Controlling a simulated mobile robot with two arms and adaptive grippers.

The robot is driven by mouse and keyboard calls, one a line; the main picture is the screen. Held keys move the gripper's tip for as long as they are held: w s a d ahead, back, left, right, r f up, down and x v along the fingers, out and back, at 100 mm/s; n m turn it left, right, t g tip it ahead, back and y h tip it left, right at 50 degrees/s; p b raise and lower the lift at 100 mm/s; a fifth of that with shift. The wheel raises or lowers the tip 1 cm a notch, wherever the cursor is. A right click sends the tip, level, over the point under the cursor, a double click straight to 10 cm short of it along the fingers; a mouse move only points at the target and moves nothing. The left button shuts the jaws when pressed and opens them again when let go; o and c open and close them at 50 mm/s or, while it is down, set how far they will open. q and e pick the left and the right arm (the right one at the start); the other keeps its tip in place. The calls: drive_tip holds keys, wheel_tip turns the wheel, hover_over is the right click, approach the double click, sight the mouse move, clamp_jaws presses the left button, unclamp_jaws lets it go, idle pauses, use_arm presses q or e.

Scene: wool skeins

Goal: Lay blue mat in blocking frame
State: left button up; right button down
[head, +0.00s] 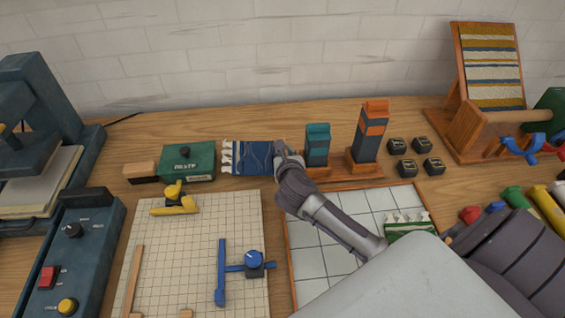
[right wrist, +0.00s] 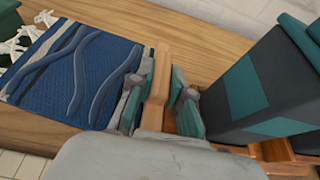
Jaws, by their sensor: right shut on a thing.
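The blue mat (head: 252,157) lies flat near the back of the table, with wavy stripes and a white fringe at its left end. It also shows in the right wrist view (right wrist: 75,75). My right gripper (head: 289,153) is at the mat's right end. In the right wrist view the gripper (right wrist: 157,100) is shut on an upright wooden bar (right wrist: 157,88) at that end. One finger hides where bar and mat meet. A wood-rimmed tray with white squares (head: 305,258), apparently the blocking frame, lies in front, partly hidden by my arm. My left gripper is out of view.
A green fringed mat (head: 410,228) lies at the tray's right side. A teal block (head: 317,147) and a taller orange-banded block (head: 369,132) stand close right of the gripper. A green box (head: 188,161) is left of the mat. A gridded board (head: 195,245) holds clamps.

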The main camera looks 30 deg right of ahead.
drive_tip(key=shift+f, duration=1.8)
drive_tip(key=c, duration=1.1)
unclamp_jaws()
drive_tip(key=shift+f, duration=0.1)
